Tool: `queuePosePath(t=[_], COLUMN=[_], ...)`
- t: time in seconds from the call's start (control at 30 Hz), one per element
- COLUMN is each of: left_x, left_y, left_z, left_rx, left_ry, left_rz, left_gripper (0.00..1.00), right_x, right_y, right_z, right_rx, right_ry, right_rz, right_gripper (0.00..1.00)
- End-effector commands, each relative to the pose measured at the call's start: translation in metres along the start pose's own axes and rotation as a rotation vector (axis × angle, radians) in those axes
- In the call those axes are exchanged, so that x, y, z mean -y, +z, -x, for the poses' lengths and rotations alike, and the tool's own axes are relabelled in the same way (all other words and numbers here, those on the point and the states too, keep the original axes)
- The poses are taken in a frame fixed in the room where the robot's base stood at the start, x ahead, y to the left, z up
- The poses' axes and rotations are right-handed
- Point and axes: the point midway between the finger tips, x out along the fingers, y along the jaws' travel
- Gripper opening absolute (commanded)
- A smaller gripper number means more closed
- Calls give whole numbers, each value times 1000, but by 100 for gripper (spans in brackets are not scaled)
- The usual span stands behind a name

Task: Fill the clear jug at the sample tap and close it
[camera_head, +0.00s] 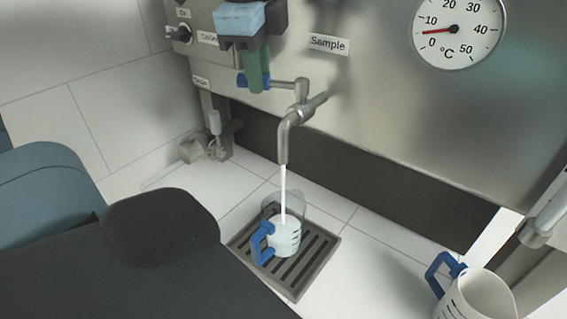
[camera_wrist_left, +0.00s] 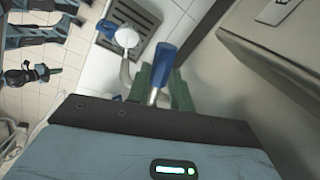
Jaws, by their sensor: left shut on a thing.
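The clear jug (camera_head: 289,238) stands upright on the drip tray (camera_head: 322,262) under the sample tap (camera_head: 285,145). A white stream runs from the spout into it, and pale liquid fills its lower part. Its blue handle (camera_head: 260,245) points left and toward me. My left gripper (camera_head: 256,84) reaches down from the top, its green fingers shut on the tap's blue lever (camera_head: 246,83). The left wrist view shows the blue lever (camera_wrist_left: 164,62) between the green fingers, and the jug (camera_wrist_left: 127,38) from above on the tray. My right gripper does not show clearly.
A second jug (camera_head: 480,297), whitish with a blue handle, stands at the lower right. The steel panel (camera_head: 440,130) with a "Sample" label (camera_head: 329,44) and a temperature dial (camera_head: 458,30) rises behind the tap. A smaller valve (camera_head: 205,145) sits at left.

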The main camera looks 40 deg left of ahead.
Motion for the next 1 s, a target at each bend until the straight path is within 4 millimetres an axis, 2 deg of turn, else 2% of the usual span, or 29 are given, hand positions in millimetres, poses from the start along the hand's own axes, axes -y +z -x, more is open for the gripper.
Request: queuePosePath(t=[0.4,0.73,1.0], left_x=[1,18,19], left_y=[0,-2,-2], left_z=[0,-5,-4], left_rx=[-3,-53,-60], left_ry=[0,1,0], left_rz=[-10,-258,-297], left_gripper=[0,0,0], right_x=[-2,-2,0], right_y=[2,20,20], right_z=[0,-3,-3], right_rx=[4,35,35], right_ry=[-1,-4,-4], right_rz=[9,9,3], right_gripper=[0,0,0])
